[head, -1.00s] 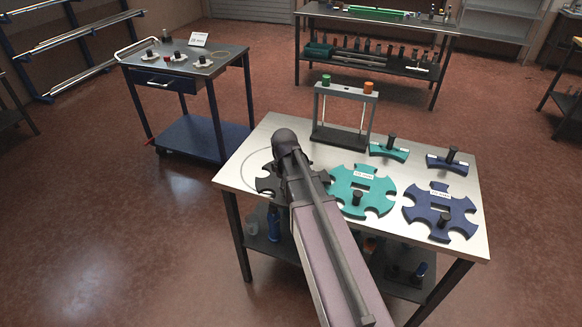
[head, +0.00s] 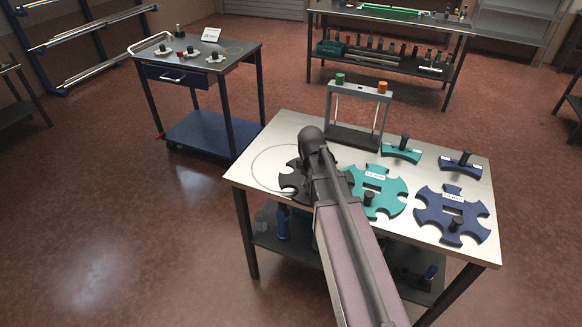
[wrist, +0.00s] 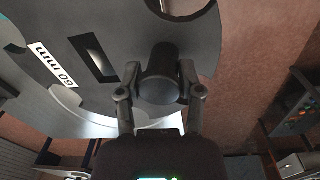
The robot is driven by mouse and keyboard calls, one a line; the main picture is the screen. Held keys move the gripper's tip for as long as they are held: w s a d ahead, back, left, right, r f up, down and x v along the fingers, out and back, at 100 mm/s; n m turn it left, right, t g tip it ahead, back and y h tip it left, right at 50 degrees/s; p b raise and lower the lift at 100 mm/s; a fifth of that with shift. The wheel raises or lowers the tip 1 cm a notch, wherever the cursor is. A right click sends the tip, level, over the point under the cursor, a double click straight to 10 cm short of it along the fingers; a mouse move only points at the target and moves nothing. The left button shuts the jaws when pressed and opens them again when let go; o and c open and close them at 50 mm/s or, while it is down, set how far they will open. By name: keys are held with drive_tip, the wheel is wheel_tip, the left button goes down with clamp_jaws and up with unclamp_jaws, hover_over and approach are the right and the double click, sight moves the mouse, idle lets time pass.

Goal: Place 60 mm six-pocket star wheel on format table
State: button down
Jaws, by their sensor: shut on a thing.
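The 60 mm star wheel is a dark grey disc with pockets (head: 292,184) at the left end of the near steel table (head: 240,176), partly hidden by my arm. In the wrist view, the wheel (wrist: 110,95) fills the upper left, with a white "60 mm" label and a rectangular slot. My gripper (wrist: 160,82) is shut on the wheel's black knob (wrist: 160,78). In the head view my gripper (head: 312,150) is mostly hidden by my arm. A thin ring outline (head: 253,166) shows on the tabletop, partly covered by the wheel. Whether the wheel touches the tabletop, I cannot tell.
A teal star wheel (head: 388,184) lies right of the dark one, and a blue one (head: 475,207) further right. Behind are a grey frame with two knobs (head: 356,133), a teal block (head: 402,154) and a blue block (head: 461,165). A cart (head: 240,60) stands back left.

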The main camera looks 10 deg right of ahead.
drive_tip(key=shift+r, duration=0.15)
wheel_tip(320, 180, up, 12)
drive_tip(key=p, duration=1.2)
drive_tip(key=shift+w, duration=0.1)
drive_tip(key=shift+d, duration=0.1)
